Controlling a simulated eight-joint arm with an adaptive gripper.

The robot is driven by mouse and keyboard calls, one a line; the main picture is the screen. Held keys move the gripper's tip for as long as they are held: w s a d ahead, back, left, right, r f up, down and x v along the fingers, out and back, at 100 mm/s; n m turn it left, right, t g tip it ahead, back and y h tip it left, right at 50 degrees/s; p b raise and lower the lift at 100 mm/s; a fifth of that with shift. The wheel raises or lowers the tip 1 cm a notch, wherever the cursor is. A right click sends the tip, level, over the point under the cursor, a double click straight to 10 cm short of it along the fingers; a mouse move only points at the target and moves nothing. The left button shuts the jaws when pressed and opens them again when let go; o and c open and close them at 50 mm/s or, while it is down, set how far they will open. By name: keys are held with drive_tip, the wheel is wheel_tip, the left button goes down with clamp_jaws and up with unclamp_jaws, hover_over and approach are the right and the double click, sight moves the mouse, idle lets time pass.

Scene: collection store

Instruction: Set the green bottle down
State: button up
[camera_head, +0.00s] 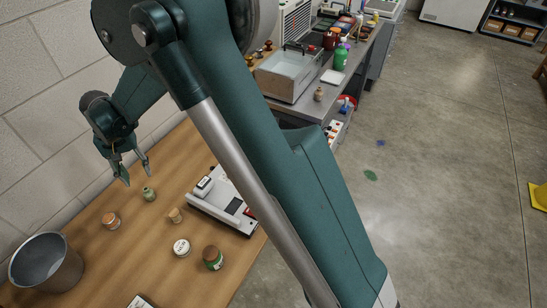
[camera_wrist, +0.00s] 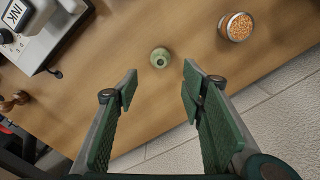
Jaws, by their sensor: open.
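A small green bottle (camera_head: 149,194) stands upright on the wooden table (camera_head: 160,240), near the wall side. It also shows in the wrist view (camera_wrist: 160,58), seen from above with its dark mouth up. My gripper (camera_head: 137,177) is open and empty, above the bottle and toward the wall from it. In the wrist view my two green fingers (camera_wrist: 159,80) are spread apart, with the bottle just beyond their tips and touching neither.
A jar of orange grains (camera_head: 110,220) stands near the bottle. Bare wood surrounds the bottle.

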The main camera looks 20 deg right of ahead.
drive_tip(key=s+d+r+t, duration=0.1)
drive_tip(key=s+d+r, duration=0.2)
drive_tip(key=d+r, duration=0.55)
drive_tip(key=s+d+r+t+y, duration=0.15)
drive_tip(key=d+r, duration=0.35)
drive_tip(key=d, duration=0.6)
drive_tip(key=s+d+r+t+h, duration=0.1)
drive_tip(key=s+d+r, duration=0.2)
drive_tip(key=d+r, duration=0.5)
drive_tip(key=s+d+f+m+t, duration=0.1)
drive_tip(key=s+d+t, duration=0.2)
drive_tip(key=s+d, duration=1.8)
drive_tip(key=shift+d+f+t, duration=0.25)
drive_tip(key=shift+d+t, duration=0.1)
drive_tip(key=shift+d, duration=0.85)
